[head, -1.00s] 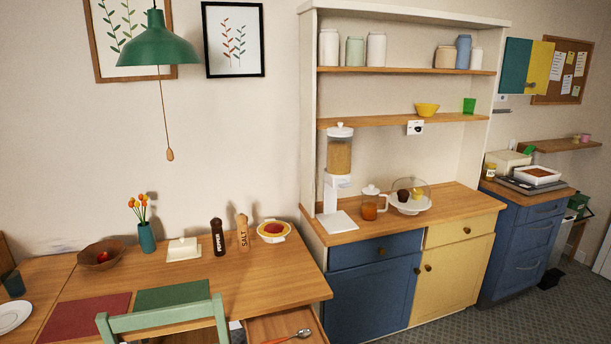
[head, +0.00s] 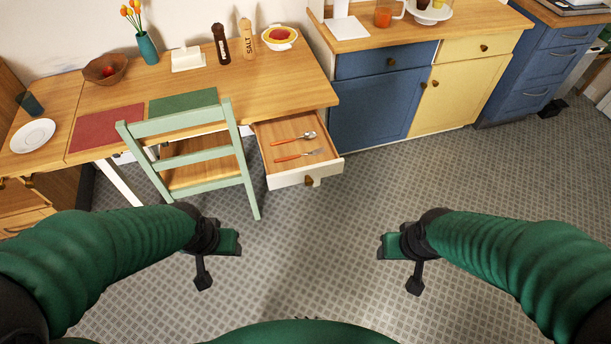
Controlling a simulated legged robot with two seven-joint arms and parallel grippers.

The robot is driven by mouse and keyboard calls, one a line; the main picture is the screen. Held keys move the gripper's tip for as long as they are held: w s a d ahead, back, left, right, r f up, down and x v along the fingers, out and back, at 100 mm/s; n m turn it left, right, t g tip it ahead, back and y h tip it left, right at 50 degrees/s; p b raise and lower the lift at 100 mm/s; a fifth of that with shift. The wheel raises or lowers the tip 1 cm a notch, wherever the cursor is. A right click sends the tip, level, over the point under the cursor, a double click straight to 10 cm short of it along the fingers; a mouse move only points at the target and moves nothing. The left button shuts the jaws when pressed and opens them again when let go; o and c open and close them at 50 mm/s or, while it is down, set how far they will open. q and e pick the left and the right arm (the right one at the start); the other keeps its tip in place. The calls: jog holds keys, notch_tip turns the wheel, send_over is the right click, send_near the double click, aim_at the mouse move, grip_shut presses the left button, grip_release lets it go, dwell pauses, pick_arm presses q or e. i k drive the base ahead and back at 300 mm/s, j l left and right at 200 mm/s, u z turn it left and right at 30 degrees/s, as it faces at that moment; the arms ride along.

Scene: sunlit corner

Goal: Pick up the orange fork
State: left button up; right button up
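The orange fork (head: 292,157) lies in the open drawer (head: 290,178) under the table's right end, its orange handle to the left and its metal tines to the right. A spoon (head: 293,139) with an orange handle lies just behind it. My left gripper (head: 217,260) hangs above the floor, in front of the chair and left of the drawer, well apart from the fork. My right gripper (head: 402,263) hangs to the right and nearer to me than the drawer. Both look empty, and their finger gaps are not clear.
A green chair (head: 190,155) stands left of the drawer, against the table (head: 235,92). Blue and yellow cabinets (head: 372,110) stand to the right. A plate (head: 33,136), a bowl (head: 106,68) and two shakers (head: 248,40) are on the table. The floor (head: 315,240) before the drawer is clear.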

aim_at(311, 153)
jog(key=i+j+u, duration=0.15)
jog(key=i+j, duration=0.15)
jog(key=i, duration=0.15)
jog(key=i+j+u, duration=0.15)
jog(key=i+j, duration=0.15)
jog(key=i, duration=0.15)
jog(key=i+j+u, duration=0.15)
jog(key=i, duration=0.3)
